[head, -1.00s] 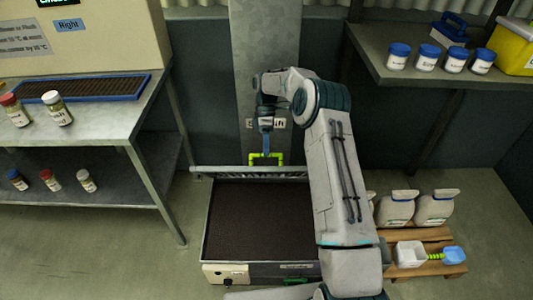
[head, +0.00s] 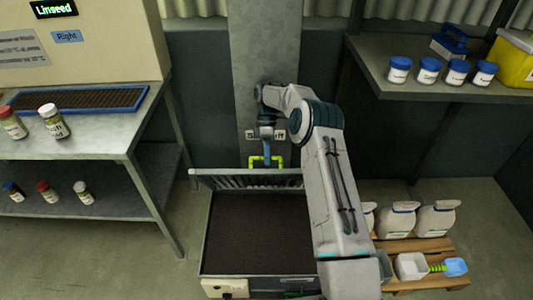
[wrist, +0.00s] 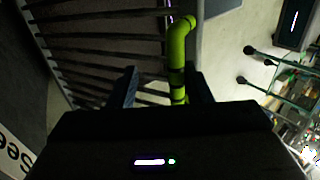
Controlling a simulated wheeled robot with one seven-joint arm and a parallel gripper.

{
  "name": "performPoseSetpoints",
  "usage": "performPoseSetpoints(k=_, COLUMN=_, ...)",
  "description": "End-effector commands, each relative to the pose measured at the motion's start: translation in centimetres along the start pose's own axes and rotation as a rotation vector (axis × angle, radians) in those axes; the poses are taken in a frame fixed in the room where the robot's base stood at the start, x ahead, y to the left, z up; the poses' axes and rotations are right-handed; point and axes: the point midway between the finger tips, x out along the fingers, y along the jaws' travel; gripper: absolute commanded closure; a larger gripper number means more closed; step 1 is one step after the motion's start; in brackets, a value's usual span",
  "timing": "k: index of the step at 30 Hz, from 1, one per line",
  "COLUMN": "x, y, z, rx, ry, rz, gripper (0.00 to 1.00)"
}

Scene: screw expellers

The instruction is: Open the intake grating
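The intake grating (head: 240,181) is a grey barred panel along the back edge of the hopper (head: 205,235). It stands raised, and the hopper's dark contents show in front of it. A yellow-green handle (head: 281,160) rises from its top edge. In the wrist view the grating's bars (wrist: 95,45) fill the upper left, and the handle (wrist: 177,55) runs down between my fingertips, nearer the right one. My gripper (head: 267,150) is over the handle in the head view. In the wrist view my gripper (wrist: 163,88) has its fingers apart, with a gap left of the handle.
A grey column (head: 262,50) stands behind the grating. A metal table (head: 105,140) with jars and a brown tray is at left. A shelf (head: 440,88) with blue-lidded jars is at right, above sacks (head: 435,220) on a wooden pallet (head: 425,248).

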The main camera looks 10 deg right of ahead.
Motion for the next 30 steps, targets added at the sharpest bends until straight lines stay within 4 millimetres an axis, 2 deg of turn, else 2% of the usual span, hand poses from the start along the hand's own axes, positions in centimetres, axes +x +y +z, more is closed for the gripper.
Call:
performPoseSetpoints(k=14, x=-0.5, y=-0.5, z=-0.3, rx=-0.005, ry=0.001, rz=0.008, gripper=0.64)
performPoseSetpoints(k=17, x=-1.3, y=-0.9, z=-0.3, rx=-0.004, ry=0.002, rz=0.008, gripper=0.64)
performPoseSetpoints(k=22, x=-4.1, y=-2.7, z=-0.2, rx=-0.003, ry=0.000, rz=0.011, gripper=0.64)
performPoseSetpoints(k=30, x=-5.7, y=-6.1, z=5.5, rx=0.001, ry=0.001, rz=0.008, gripper=0.64)
